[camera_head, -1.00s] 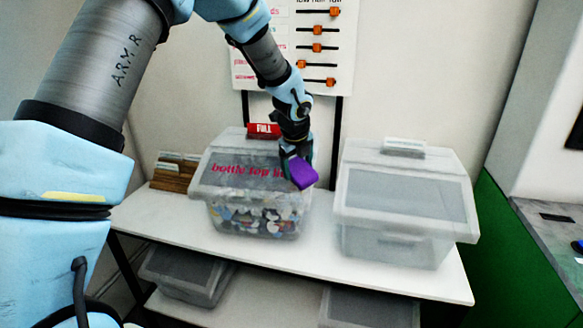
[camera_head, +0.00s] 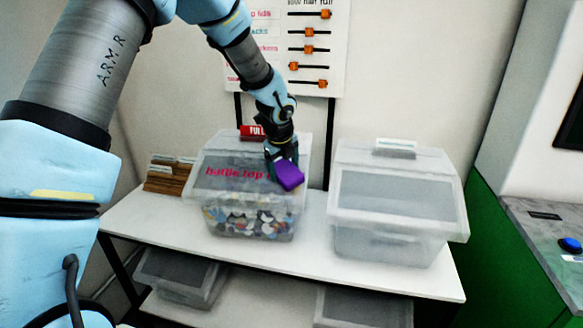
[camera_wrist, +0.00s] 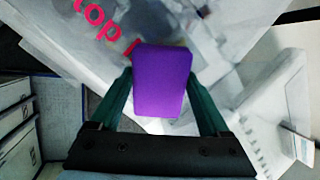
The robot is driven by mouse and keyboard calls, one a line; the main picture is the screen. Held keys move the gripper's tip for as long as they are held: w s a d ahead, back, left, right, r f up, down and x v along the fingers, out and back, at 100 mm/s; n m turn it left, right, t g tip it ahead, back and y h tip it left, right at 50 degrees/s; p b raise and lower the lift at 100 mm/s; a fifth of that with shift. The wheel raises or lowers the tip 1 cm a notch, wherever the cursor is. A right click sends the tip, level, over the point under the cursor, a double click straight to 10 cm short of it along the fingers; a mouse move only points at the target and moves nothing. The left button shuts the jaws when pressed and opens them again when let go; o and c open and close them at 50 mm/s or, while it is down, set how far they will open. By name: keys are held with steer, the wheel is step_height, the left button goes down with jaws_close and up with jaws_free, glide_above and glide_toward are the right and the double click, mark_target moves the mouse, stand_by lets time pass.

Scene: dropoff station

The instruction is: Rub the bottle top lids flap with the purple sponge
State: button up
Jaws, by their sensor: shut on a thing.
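The purple sponge (camera_head: 288,175) is held in my gripper (camera_head: 280,158), whose jaws are shut on it. In the wrist view the sponge (camera_wrist: 162,80) sits between the two dark green fingers. The bottle top lids bin (camera_head: 248,222) is a clear box full of mixed lids, with pink lettering on its sloping flap (camera_head: 232,160). The sponge is over the right part of the flap and hides the end of the lettering. Part of the lettering also shows beside the sponge in the wrist view. I cannot tell whether the sponge touches the flap.
An empty clear bin (camera_head: 385,240) stands to the right on the white shelf (camera_head: 315,262). Brown files (camera_head: 168,176) stand at the left, and a red sign (camera_head: 252,132) is behind the lids bin. More bins sit on the lower shelf. A slider board (camera_head: 300,45) hangs above.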

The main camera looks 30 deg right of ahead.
steer(key=shift+w+a+f, duration=0.1)
steer(key=shift+w+a, duration=0.55)
steer(key=shift+a, duration=0.15)
steer(key=shift+w+a+f, duration=0.1)
steer(key=shift+w+a, duration=0.5)
steer(key=shift+a, duration=0.2)
steer(key=shift+r, duration=0.1)
steer(key=shift+v, duration=2.95)
steer(key=shift+r, duration=0.1)
steer(key=v, duration=0.3)
